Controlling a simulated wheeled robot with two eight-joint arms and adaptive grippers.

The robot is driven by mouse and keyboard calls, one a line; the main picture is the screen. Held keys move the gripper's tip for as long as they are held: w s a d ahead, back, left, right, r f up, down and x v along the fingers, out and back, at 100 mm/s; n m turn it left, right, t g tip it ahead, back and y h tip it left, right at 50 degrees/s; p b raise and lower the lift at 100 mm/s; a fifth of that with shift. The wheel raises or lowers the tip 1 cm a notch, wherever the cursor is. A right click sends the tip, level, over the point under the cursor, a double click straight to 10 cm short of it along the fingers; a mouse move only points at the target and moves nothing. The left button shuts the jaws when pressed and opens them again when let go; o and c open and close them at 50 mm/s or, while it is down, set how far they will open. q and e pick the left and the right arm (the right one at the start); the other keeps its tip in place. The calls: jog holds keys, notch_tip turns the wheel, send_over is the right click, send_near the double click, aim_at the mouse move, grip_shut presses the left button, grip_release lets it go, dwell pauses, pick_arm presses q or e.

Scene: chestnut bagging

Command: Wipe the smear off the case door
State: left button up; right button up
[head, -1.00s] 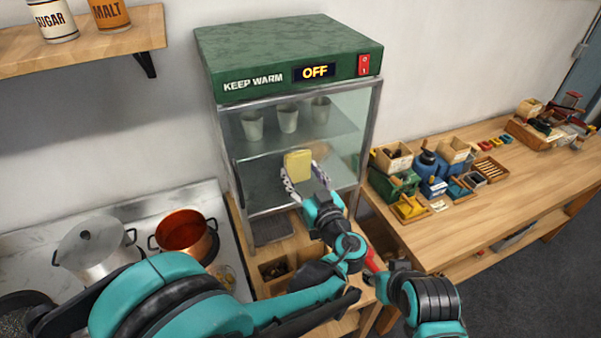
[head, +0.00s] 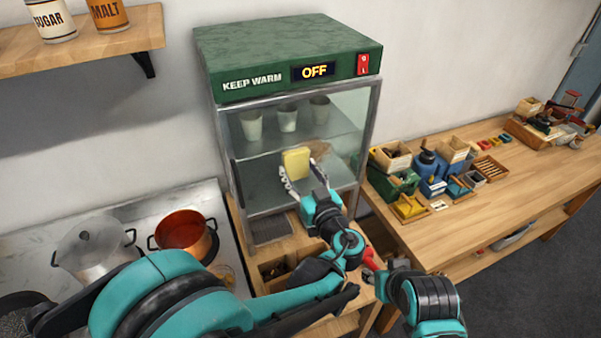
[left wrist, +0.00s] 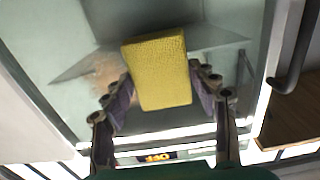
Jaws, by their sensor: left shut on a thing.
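The case (head: 288,60) is a green-topped warming cabinet with a glass door (head: 262,184) in a grey metal frame. A brownish smear (head: 319,149) shows on the door just right of the sponge; in the left wrist view the smear (left wrist: 104,76) is left of it. My left gripper (head: 301,177) is shut on a yellow sponge (head: 296,161) in front of the glass. The sponge (left wrist: 160,72) sits between both fingers in the left wrist view. I cannot tell whether it touches the glass.
Several cups (head: 288,119) stand on the shelf inside the case. The case sign (head: 313,71) reads OFF. A copper pot (head: 184,234) and a steel pot (head: 94,247) are on the stove at left. A wooden bench (head: 480,215) with small boxes stands at right.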

pick_arm(q)
jog(key=shift+w+a, duration=0.2)
jog(key=shift+w, duration=0.4)
